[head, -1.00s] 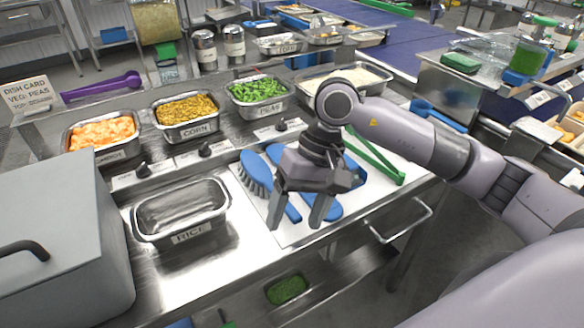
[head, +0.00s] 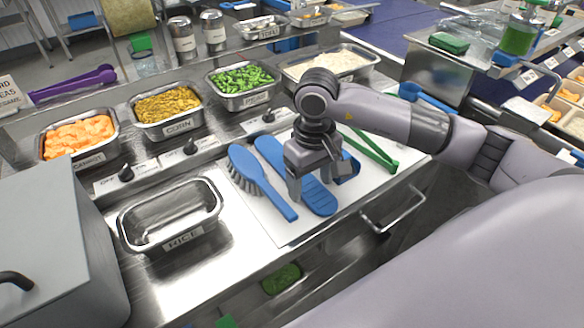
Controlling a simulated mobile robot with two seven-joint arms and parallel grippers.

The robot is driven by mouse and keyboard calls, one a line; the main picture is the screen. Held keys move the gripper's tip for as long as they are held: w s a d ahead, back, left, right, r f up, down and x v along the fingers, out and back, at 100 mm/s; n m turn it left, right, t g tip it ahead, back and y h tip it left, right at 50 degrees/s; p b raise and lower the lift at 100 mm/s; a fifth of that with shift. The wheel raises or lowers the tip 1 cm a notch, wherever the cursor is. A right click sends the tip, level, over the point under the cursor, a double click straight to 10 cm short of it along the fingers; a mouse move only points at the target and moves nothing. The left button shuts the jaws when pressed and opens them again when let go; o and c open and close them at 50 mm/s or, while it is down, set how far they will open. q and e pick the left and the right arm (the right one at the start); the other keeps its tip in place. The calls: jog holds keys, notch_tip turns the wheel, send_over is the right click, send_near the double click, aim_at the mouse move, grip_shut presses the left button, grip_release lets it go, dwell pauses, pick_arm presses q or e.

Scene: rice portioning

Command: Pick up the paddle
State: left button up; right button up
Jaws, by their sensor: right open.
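The blue paddle (head: 319,201) lies flat on a white board (head: 278,229) at the right of the steel counter. Its broad lower end and its upper left end show; my right gripper hides its middle. My right gripper (head: 319,188) is open and points down over the paddle, one finger at the paddle's left side and the other towards its right. I cannot tell whether the fingers touch the paddle or the board. My left gripper is not in view.
A blue brush (head: 259,181) lies close left of the paddle. Another blue utensil (head: 351,168) and green tongs (head: 374,152) lie to the right. An empty steel rice pan (head: 170,215) stands left. Filled pans of corn (head: 168,105) and peas (head: 241,80) stand behind.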

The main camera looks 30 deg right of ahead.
jog(key=shift+f, duration=0.1)
jog(key=shift+c, duration=0.3)
jog(key=c, duration=0.8)
notch_tip(320, 180, up, 26)
jog(key=p, duration=0.5)
